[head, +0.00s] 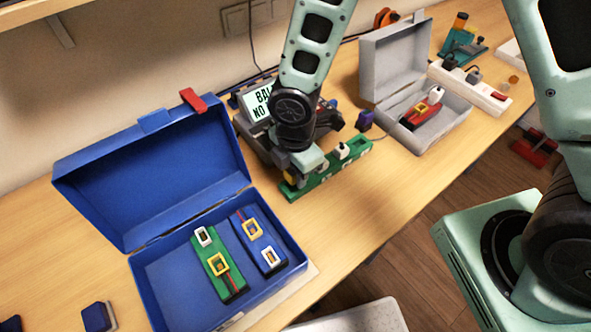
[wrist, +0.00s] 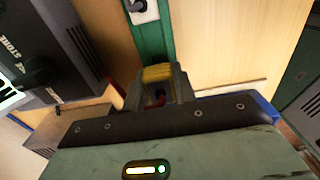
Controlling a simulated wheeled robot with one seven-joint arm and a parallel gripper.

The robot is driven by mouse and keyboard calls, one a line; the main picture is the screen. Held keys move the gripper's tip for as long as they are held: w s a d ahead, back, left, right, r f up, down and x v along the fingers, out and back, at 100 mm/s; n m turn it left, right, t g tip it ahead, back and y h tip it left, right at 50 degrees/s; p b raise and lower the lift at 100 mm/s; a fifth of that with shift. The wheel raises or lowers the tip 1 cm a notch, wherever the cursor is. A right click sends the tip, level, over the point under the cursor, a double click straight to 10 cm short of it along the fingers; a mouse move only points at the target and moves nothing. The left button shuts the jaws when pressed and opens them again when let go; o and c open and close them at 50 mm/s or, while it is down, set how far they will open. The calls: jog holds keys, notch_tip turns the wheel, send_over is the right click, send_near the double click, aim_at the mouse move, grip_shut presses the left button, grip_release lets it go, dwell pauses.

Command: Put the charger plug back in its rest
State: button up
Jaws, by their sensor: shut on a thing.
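My gripper (wrist: 158,88) is shut on a yellow plug (wrist: 158,73) at the green strip in the wrist view. A little red shows by the jaws. In the head view the yellow plug (head: 289,174) shows in part beside my gripper (head: 300,172), low over the left end of the green strip (head: 325,176). I cannot tell whether the plug is seated in the strip or just above it. A white socket piece (head: 342,151) sits farther along the strip; it also shows in the wrist view (wrist: 144,10). The plug's rest cannot be made out for certain.
The dark charger (head: 255,130) with a lit screen stands behind my arm. An open blue case (head: 150,265) holds a green and a blue pack at left. An open grey case (head: 395,55) holds a red pack. A white power strip (head: 480,93) lies at right.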

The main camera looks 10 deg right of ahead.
jog(key=shift+f+b, duration=0.75)
jog(key=shift+f, duration=0.1)
jog(key=o, duration=1.1)
jog(key=shift+r, duration=0.1)
notch_tip(320, 180, up, 17)
jog(key=shift+r+p, duration=0.15)
jog(key=shift+p, duration=0.2)
